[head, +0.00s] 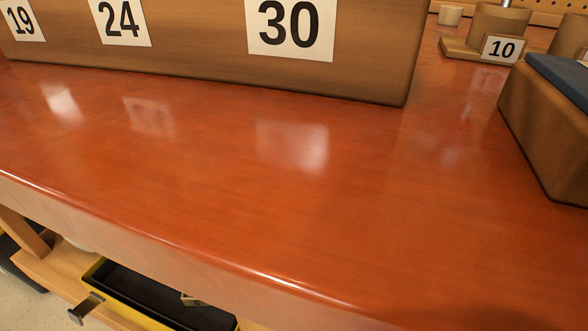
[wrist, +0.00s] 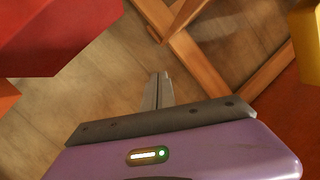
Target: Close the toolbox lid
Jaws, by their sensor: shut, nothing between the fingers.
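In the head view, a yellow open box with a dark interior (head: 148,291) shows below the bench's front edge, partly cut off by the frame. It may be the toolbox; no lid is clearly visible. A small dark grey part (head: 85,308) sticks out at its left end. In the wrist view, my gripper (wrist: 160,76) has its two grey fingers together, with nothing between them. A blurred red thing (wrist: 60,35) is at upper left and a yellow thing (wrist: 308,42) at the right edge; I cannot tell whether either belongs to the toolbox.
The glossy red-brown bench top (head: 300,200) is mostly clear. A long wooden block with numbers (head: 200,50) stands at the back. A brown box with a blue top (head: 550,110) is at right, behind it a wooden holder labelled 10 (head: 460,48). Wooden beams (wrist: 195,60) cross the wrist view.

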